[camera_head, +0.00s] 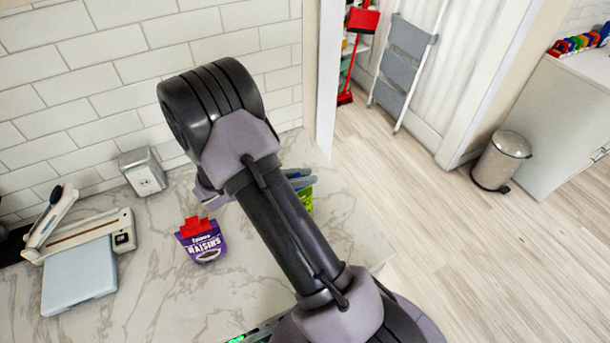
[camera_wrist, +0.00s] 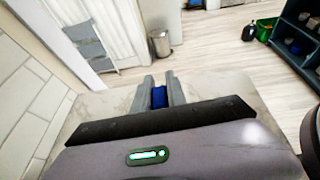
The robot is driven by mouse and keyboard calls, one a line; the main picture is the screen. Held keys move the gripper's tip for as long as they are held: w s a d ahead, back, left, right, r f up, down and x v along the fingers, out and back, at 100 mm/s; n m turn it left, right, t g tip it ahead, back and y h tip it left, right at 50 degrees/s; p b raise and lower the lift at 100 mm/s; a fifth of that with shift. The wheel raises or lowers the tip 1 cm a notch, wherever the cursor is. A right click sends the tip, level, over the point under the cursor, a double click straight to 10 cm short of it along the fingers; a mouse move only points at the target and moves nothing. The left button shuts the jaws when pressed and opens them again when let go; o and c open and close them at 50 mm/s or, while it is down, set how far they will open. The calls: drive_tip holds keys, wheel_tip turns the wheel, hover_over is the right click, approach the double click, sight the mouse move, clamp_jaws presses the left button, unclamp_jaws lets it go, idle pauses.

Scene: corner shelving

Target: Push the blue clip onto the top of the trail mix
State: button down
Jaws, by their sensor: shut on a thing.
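My gripper (camera_wrist: 160,78) is shut on the blue clip (camera_wrist: 159,97), which shows between its two grey fingers in the wrist view. In the head view my arm hides most of the gripper; grey-blue finger parts (camera_head: 301,182) show just right of the arm. A green bag (camera_head: 306,199), probably the trail mix, stands on the counter directly below them, mostly hidden by my arm. I cannot tell whether the clip touches the bag's top. The bag cannot be made out in the wrist view.
A purple raisins bag (camera_head: 203,246) with a red clip (camera_head: 195,226) stands left of my arm on the marble counter (camera_head: 180,305). A socket box (camera_head: 143,171) and a paper trimmer (camera_head: 80,270) are further left. The tiled wall is behind; the counter's edge is right.

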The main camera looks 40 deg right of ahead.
drive_tip(key=shift+f, duration=0.4)
drive_tip(key=c, duration=1.3)
unclamp_jaws()
drive_tip(key=shift+o, duration=0.2)
drive_tip(key=shift+a, duration=0.1)
drive_tip(key=p+v, duration=0.2)
drive_tip(key=v, duration=1.5)
drive_tip(key=shift+a, duration=0.15)
